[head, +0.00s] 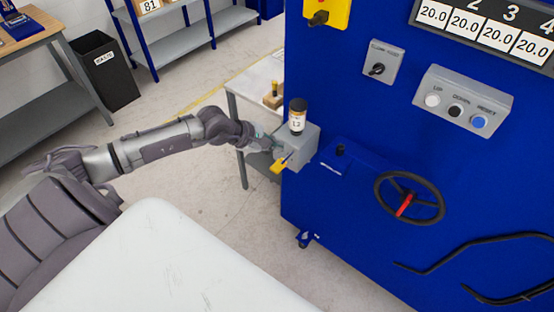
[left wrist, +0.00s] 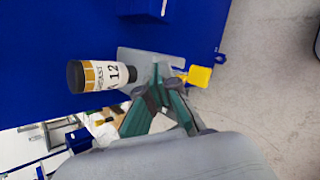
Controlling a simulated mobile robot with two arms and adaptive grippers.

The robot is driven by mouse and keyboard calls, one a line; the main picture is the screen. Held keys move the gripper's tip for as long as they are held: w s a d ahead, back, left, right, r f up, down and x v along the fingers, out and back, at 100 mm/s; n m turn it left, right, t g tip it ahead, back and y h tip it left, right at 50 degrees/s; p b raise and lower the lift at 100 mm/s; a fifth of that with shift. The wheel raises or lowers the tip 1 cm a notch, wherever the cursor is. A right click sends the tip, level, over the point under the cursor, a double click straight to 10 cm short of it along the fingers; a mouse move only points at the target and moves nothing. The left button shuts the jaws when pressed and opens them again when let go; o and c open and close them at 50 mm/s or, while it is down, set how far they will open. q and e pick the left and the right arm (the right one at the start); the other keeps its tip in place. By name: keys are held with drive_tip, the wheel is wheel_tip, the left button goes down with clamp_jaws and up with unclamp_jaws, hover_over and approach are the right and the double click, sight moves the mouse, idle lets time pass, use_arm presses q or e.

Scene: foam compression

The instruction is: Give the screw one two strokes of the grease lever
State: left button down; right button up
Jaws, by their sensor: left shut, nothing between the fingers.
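The grease unit is a grey box (head: 303,147) on the left side of the blue machine, with a dark-capped bottle (head: 297,117) upright on top. The grease lever has a yellow handle (head: 279,165) low at the box's front left. My left gripper (head: 270,145) is shut and empty, close to the box's left side, just above the handle. In the left wrist view the left gripper (left wrist: 158,85) points at the grey box (left wrist: 138,60), between the bottle (left wrist: 100,75) and the yellow handle (left wrist: 200,76). Whether the fingers touch the lever is unclear. My right gripper is out of view.
The blue machine (head: 330,210) fills the right, with a handwheel (head: 409,198), a button box (head: 463,101) and a grey switch plate (head: 383,62). A small table (head: 250,90) stands behind my left arm. The floor left of the machine is open.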

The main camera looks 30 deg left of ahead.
sight(277, 167)
use_arm(q)
wheel_tip(277, 167, down, 6)
drive_tip(key=b, duration=0.3)
drive_tip(key=shift+r, duration=0.25)
drive_tip(key=shift+f+b, duration=0.4)
drive_tip(key=shift+b, duration=0.2)
idle(0.5)
drive_tip(key=shift+f+b, duration=0.35)
drive_tip(key=shift+b, duration=0.15)
drive_tip(key=shift+f+b, duration=1.2)
drive_tip(key=shift+f, duration=0.2)
idle(1.0)
drive_tip(key=shift+r, duration=0.15)
idle(0.4)
drive_tip(key=shift+r+p, duration=0.9)
drive_tip(key=shift+r, duration=0.75)
